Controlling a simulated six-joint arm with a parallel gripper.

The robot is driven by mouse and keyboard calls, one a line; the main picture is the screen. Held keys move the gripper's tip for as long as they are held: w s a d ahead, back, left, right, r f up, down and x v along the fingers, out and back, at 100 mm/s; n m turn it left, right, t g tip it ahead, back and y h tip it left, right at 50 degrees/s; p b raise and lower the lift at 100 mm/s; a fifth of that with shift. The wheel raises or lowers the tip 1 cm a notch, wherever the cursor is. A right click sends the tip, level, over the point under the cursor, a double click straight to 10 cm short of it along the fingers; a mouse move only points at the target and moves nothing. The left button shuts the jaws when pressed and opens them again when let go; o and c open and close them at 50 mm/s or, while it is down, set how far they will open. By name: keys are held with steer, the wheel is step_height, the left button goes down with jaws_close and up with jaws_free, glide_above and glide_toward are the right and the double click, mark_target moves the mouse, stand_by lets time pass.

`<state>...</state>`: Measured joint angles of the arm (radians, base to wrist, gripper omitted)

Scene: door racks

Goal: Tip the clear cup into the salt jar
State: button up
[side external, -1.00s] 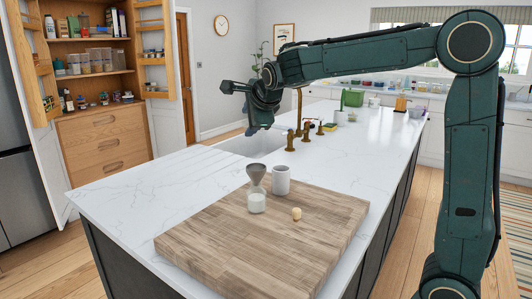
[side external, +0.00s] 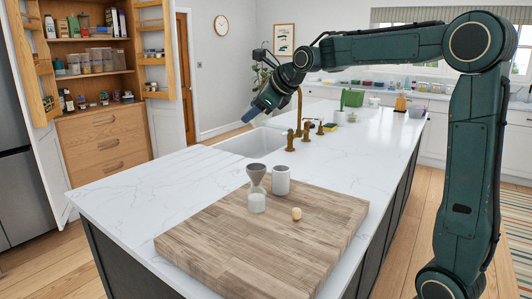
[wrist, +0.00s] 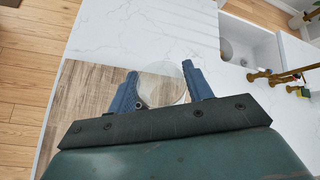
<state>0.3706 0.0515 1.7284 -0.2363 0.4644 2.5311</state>
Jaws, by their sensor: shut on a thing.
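In the wrist view, my gripper (wrist: 160,90) is shut on the clear cup (wrist: 162,84), with one blue finger at each side of it. The cup is see-through, and I cannot tell what is in it. In the side view, my gripper (side external: 251,114) is in the air above the sink end of the counter, pointing down and left; the cup hardly shows there. The salt jar (side external: 257,203), clear with white salt inside, stands upright on the wooden board with a grey funnel (side external: 256,173) in its mouth. My gripper is well above and behind it.
A white canister (side external: 281,182) stands right beside the jar, and a small beige round thing (side external: 296,213) lies on the board (side external: 225,245). Brass taps (side external: 291,140) rise by the sink (side external: 245,144). The counter left of the board is clear.

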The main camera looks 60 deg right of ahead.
steer(key=m, duration=0.1)
steer(key=d+m+t+y, duration=0.2)
steer(key=m, duration=0.1)
steer(key=shift+s+r, duration=0.3)
steer(key=shift+s, duration=0.1)
stand_by(0.4)
steer(key=shift+a+f, duration=0.55)
steer(key=shift+m+h, duration=0.4)
steer(key=shift+m, duration=0.2)
steer(key=s+a+f, duration=0.1)
steer(key=a+f, duration=0.1)
steer(key=s+a+f, duration=0.1)
steer(key=a+f, duration=0.1)
steer(key=f, duration=0.1)
steer(key=s+a+f, duration=0.1)
steer(key=a+f, duration=0.1)
steer(key=f, duration=0.1)
steer(key=shift+s+a+f, duration=0.25)
steer(key=shift+s+a, duration=0.05)
steer(key=shift+a, duration=0.05)
steer(key=shift+s+a+f, duration=0.25)
steer(key=shift+s+f, duration=0.05)
steer(key=shift+f, duration=0.15)
